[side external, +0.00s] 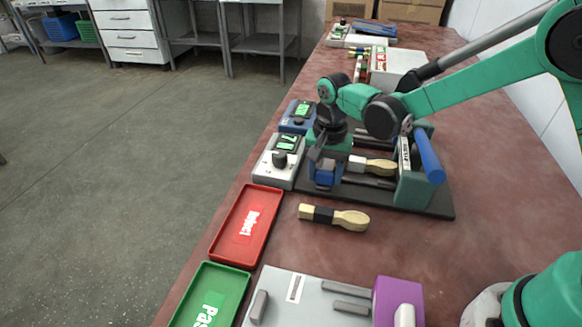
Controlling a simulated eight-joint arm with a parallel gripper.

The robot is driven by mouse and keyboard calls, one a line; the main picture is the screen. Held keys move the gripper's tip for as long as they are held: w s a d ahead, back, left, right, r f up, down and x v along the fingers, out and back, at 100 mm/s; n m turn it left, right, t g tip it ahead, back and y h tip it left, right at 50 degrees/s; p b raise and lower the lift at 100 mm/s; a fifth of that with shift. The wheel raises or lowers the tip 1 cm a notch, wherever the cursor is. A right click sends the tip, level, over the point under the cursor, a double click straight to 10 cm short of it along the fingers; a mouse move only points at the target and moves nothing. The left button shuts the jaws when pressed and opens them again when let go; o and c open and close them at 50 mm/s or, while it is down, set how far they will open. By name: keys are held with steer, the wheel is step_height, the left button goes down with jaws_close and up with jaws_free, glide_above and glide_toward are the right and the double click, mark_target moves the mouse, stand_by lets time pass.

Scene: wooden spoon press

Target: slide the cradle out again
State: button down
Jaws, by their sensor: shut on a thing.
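The press stands on a black base plate (420,205) in the side external view, with a teal frame (413,185) and a blue cylinder (429,157) at its right. A wooden spoon (375,166) with a pale sleeve lies inside the press, between dark rails. My gripper (322,163) points down at the left end of the press. It is shut on a small blue block (325,176), which looks like the cradle's handle. My gripper and wrist hide much of the cradle, so its exact position on the rails is unclear.
A second wooden spoon (334,217) with a black band lies in front of the press. A red tray (232,247) and a green tray (190,318) are at the left edge. Two display boxes (272,170) (292,125) stand left of the press. A grey plate (275,283) lies nearest.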

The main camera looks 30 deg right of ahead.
steer(key=shift+c, duration=1.4)
jaws_free()
steer(key=shift+r, duration=2.8)
